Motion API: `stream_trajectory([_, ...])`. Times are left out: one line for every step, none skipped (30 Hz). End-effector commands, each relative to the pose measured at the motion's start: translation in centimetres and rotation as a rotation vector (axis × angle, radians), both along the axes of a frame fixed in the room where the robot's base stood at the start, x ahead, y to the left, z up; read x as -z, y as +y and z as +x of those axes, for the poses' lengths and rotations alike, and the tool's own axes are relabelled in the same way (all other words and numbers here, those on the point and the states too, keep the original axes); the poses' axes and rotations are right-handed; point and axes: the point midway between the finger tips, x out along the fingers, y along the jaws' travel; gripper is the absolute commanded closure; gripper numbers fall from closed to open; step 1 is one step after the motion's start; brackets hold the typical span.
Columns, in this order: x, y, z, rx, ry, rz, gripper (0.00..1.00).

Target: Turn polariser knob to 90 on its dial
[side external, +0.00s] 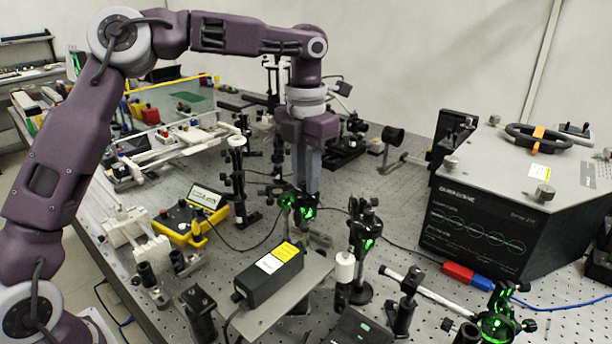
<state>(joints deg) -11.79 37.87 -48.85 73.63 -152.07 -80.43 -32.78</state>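My gripper (306,192) points straight down near the middle of the bench, with its two grey fingers close together. Whether they are shut on something is not clear at this size. Directly at and below the fingertips is a small black optic mount (308,212) lit green. A second green-lit mount (288,200) stands just to its left. One of these may carry the polariser knob, but no knob or dial marking can be made out. The fingers partly cover this spot, and I cannot tell whether they touch a mount.
Posts with optics stand close by, at left (238,180) and at front right (364,240). A black box with a yellow label (268,275) lies in front. A large black spectrometer housing (480,225) fills the right. A yellow meter (188,225) sits at left.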

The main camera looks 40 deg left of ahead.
Motion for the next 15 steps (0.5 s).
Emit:
stream_trajectory([-0.02,0.0,0.0,0.0,0.0,0.0,0.93])
stream_trajectory([-0.02,0.0,0.0,0.0,0.0,0.0,0.99])
stream_trajectory([-0.02,0.0,0.0,0.0,0.0,0.0,1.0])
stream_trajectory([-0.03,0.0,0.0,0.0,0.0,0.0,1.0])
stream_trajectory([-0.03,0.0,0.0,0.0,0.0,0.0,1.0])
stream_trajectory([-0.03,0.0,0.0,0.001,0.0,0.0,1.0])
stream_trajectory([-0.04,0.0,0.0,0.001,0.0,0.0,1.0])
stream_trajectory([-0.04,0.0,0.0,0.002,0.0,0.0,1.0])
stream_trajectory([-0.04,0.0,0.0,0.004,0.0,0.0,1.0])
stream_trajectory([-0.04,0.0,0.0,0.007,0.0,0.0,1.0])
stream_trajectory([-0.04,0.0,0.0,0.011,0.0,0.0,1.0])
stream_trajectory([-0.04,-0.01,0.0,0.019,0.0,0.0,1.0])
stream_trajectory([-0.04,-0.01,0.0,0.026,0.0,0.0,1.0])
stream_trajectory([-0.04,-0.02,0.0,0.035,0.0,0.0,1.0])
stream_trajectory([-0.04,-0.03,-0.01,0.052,0.0,0.0,1.0])
